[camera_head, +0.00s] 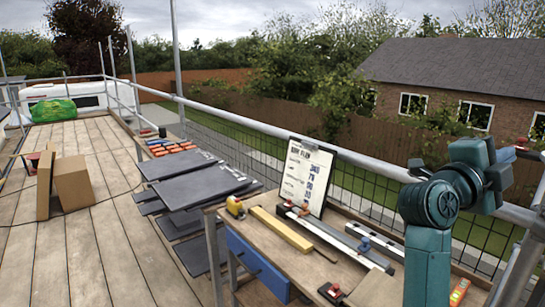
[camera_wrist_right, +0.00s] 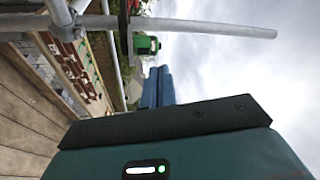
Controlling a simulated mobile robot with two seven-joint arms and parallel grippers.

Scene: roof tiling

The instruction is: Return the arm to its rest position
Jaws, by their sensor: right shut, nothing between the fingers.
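My right arm (camera_head: 428,255) is raised at the right side of the head view, a teal arm bent above the workbench (camera_head: 268,262). Its folded upper end stands in front of the scaffold rail, and the fingertips are hard to make out there. In the right wrist view, the blue fingers of my right gripper (camera_wrist_right: 158,86) lie side by side, shut and empty, pointing away against the sky and trees. My left arm and gripper are in neither view.
A yellow tape measure (camera_head: 235,207), a yellow level (camera_head: 281,229) and a white notice board (camera_head: 306,178) are on the bench. Dark slates (camera_head: 205,184) are stacked beside it. Cardboard boxes (camera_head: 73,183) stand on the planks. A scaffold rail (camera_head: 270,128) runs close behind my arm.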

